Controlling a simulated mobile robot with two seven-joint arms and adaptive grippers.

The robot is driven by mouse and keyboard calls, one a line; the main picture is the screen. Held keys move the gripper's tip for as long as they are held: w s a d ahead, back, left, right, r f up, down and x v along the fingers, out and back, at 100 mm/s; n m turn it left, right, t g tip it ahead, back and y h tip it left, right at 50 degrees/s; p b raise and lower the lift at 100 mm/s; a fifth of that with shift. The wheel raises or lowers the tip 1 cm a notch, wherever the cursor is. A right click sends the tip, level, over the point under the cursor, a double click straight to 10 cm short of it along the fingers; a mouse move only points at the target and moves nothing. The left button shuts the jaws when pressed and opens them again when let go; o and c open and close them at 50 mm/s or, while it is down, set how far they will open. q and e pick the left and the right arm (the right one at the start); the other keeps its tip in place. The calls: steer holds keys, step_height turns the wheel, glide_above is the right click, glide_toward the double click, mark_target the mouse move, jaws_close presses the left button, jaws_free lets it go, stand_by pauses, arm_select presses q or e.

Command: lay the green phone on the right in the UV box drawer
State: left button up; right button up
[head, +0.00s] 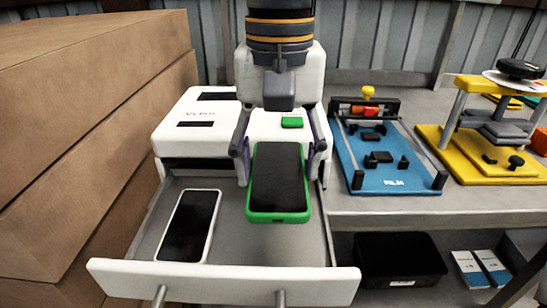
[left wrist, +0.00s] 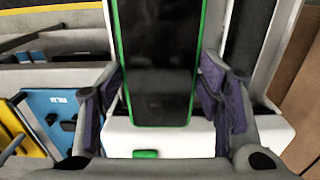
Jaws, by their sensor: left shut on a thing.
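The white UV box (head: 176,140) stands on the bench with its drawer (head: 225,281) pulled out. A white-edged phone with a dark screen (head: 188,225) lies in the drawer's left half. My left gripper (head: 279,172) is shut on the green phone (head: 279,185), with one finger at each long side. The green phone is screen up over the drawer's right half and seems held above its floor; the exact gap cannot be told. In the left wrist view the green phone (left wrist: 157,60) is between the finger pads. My right gripper is not in view.
Large cardboard cartons (head: 85,110) stand close at the left of the drawer. A blue fixture board (head: 385,170) and a yellow press (head: 490,150) are on the bench at the right. A black bin (head: 400,258) and small boxes (head: 480,268) sit on the shelf below.

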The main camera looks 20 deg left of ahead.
mark_target(278, 230)
arm_select(q)
steer(key=shift+a, duration=0.1)
steer(key=shift+f, duration=4.8)
steer(key=shift+f, duration=0.2)
steer(key=o, duration=1.4)
step_height(278, 230, up, 12)
steer(key=shift+r, duration=0.1)
